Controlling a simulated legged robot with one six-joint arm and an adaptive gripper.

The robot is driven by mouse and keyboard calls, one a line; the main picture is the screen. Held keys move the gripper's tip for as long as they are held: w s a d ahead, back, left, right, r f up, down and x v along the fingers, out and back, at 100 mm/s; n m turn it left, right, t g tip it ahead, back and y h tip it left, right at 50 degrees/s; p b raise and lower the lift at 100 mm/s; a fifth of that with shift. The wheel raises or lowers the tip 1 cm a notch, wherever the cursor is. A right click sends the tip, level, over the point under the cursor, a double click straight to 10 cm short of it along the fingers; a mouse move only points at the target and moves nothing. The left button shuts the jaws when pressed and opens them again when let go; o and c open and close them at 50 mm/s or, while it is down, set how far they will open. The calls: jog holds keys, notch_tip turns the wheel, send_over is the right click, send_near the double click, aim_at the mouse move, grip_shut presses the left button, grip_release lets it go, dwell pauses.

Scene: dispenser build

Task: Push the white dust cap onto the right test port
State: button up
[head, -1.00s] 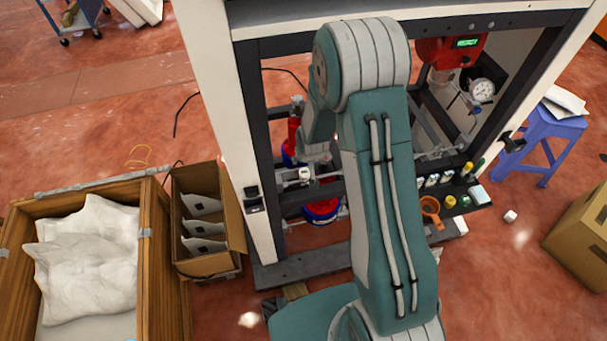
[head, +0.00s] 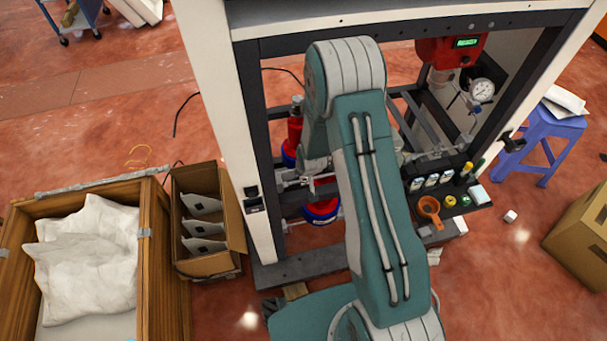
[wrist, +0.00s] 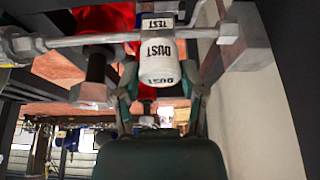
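The white dust cap (wrist: 160,65), lettered DUST, is in the middle of the wrist view, below a white label (wrist: 161,24) lettered TEST. My gripper (wrist: 160,72) has one finger on each side of the cap and looks shut on it. The cap lies right at the pale horizontal pipe (wrist: 75,40), in line with the labelled port; I cannot tell how far onto the port it is. In the head view my arm hides the gripper, the cap and the right port.
A pale upright (wrist: 252,110) is close on the right.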

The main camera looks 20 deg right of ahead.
jog(key=c, duration=0.3)
jog(key=shift+r, duration=2.75)
